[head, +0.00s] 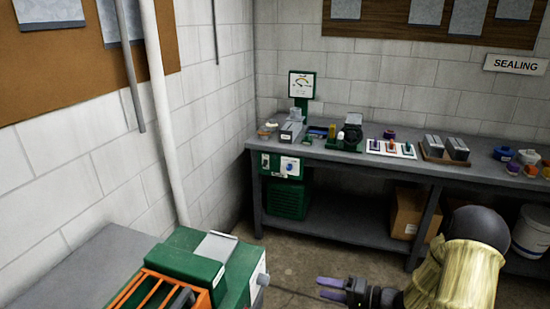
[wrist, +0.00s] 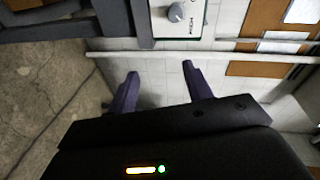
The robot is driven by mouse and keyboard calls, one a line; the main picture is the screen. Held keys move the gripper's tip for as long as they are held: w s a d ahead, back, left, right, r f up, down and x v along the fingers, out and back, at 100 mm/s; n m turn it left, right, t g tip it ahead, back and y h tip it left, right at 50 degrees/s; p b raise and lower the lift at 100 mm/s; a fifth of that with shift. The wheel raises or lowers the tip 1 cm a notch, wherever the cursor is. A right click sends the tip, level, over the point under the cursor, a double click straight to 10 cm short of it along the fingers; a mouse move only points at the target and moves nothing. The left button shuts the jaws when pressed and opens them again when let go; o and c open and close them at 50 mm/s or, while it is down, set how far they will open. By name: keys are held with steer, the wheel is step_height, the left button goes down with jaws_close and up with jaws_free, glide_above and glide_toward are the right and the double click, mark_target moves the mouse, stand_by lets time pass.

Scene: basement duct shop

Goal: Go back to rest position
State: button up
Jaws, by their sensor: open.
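My gripper (head: 332,289) is at the bottom of the head view, at the end of my yellow arm, with its purple fingers pointing left. It is held above the floor, between the workbench and the green machine. In the wrist view my gripper (wrist: 160,88) shows two purple fingers spread well apart with nothing between them. The fingers touch nothing that I can see.
A green machine (head: 234,270) with an orange grille stands at lower left, close to my fingertips. The dark workbench (head: 345,159) runs along the back wall with several tools on it. A cardboard box (head: 407,213) and white bucket (head: 532,232) sit below. Concrete floor (head: 300,262) lies between.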

step_height(320, 180, up, 5)
steer(key=w+d+n+h, duration=0.2)
steer(key=d+h, duration=0.1)
steer(key=h, duration=0.9)
steer(key=s+a+r+g+h, duration=0.1)
steer(key=s+a+r+g, duration=0.1)
steer(key=s, duration=0.7)
steer(key=s+a+r+n+g+h, duration=0.1)
steer(key=s+a+r+g, duration=0.1)
steer(key=s, duration=0.6)
steer(key=shift+s+r+n+g, duration=0.3)
steer(key=shift+s+r, duration=0.05)
steer(key=shift+r, duration=0.25)
steer(key=c, duration=0.3)
steer(key=shift+w+a, duration=0.1)
